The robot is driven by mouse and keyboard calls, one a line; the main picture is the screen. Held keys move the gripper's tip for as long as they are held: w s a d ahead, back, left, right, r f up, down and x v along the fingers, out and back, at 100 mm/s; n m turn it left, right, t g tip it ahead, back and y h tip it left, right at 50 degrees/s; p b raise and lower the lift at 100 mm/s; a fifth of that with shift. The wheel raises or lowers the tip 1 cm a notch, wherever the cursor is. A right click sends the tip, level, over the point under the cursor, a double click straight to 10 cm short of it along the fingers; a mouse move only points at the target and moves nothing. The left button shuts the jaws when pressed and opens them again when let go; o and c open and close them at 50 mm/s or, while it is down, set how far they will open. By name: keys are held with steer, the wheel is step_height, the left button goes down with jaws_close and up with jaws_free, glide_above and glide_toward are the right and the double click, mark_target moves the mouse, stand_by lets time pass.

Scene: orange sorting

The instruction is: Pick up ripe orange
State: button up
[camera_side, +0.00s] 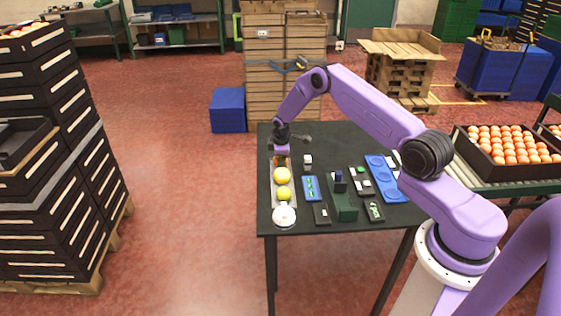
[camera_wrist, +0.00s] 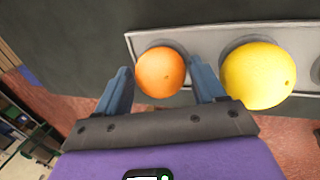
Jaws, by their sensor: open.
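In the wrist view an orange-coloured fruit (camera_wrist: 160,72) sits on a pale tray (camera_wrist: 205,39). My gripper (camera_wrist: 160,80) is open, its two blue-grey fingers on either side of the orange fruit; whether they touch it I cannot tell. A yellow fruit (camera_wrist: 258,75) sits on the same tray, just right of the right finger. In the side view my gripper (camera_side: 281,155) is over the tray's far end, and the orange fruit is mostly hidden there. Two yellow fruits, one farther (camera_side: 282,175) and one nearer (camera_side: 284,194), lie in line on the tray (camera_side: 267,190).
A white round object (camera_side: 284,215) stands at the tray's near end. The dark table (camera_side: 340,140) also holds a blue board (camera_side: 311,188), a green holder (camera_side: 342,205) and a blue tray (camera_side: 386,178) to the right. A crate of oranges (camera_side: 470,158) stands beyond the table's right.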

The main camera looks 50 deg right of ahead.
steer(key=c, duration=0.8)
steer(key=shift+c, duration=0.2)
